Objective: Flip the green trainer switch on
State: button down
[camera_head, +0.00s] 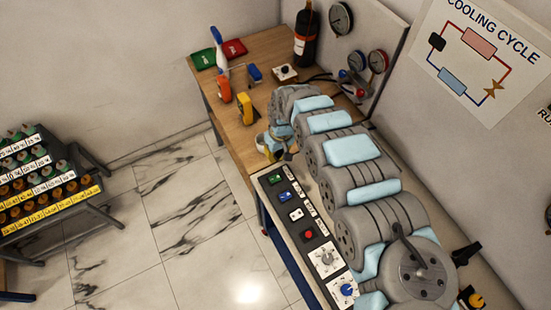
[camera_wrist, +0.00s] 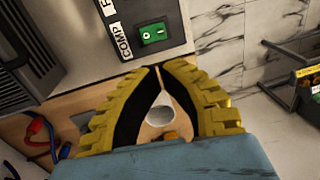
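The green switch (camera_head: 275,179) sits at the far end of the dark control panel in the head view. In the wrist view the green switch (camera_wrist: 154,34) shows white marks, beside a label reading "COMP". I cannot tell which way its rocker is tipped. My gripper (camera_wrist: 154,69) has yellow ribbed fingers with black inner faces. Its tips meet just below the switch in the picture, apart from it. Nothing is visibly gripped; a pale cone-like shape shows through the finger gap. In the head view my gripper (camera_head: 274,147) is small and partly hidden by my arm, just beyond the panel's end.
A blue switch (camera_head: 285,196), a white switch (camera_head: 296,214), a red button (camera_head: 309,234) and dials follow along the panel. The wooden bench (camera_head: 260,50) holds orange and yellow meters and a dark bottle (camera_head: 306,35). A bottle rack (camera_head: 45,185) stands left, across open floor.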

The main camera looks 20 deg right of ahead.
send_near(272, 177)
jog(key=shift+a+f, duration=0.2)
jog(key=shift+f, duration=1.15)
jog(key=shift+a+f, duration=0.2)
jog(key=shift+f, duration=1.1)
jog(key=shift+a+f+b, duration=0.15)
jog(key=shift+f+b, duration=0.15)
jog(key=shift+f, duration=1.1)
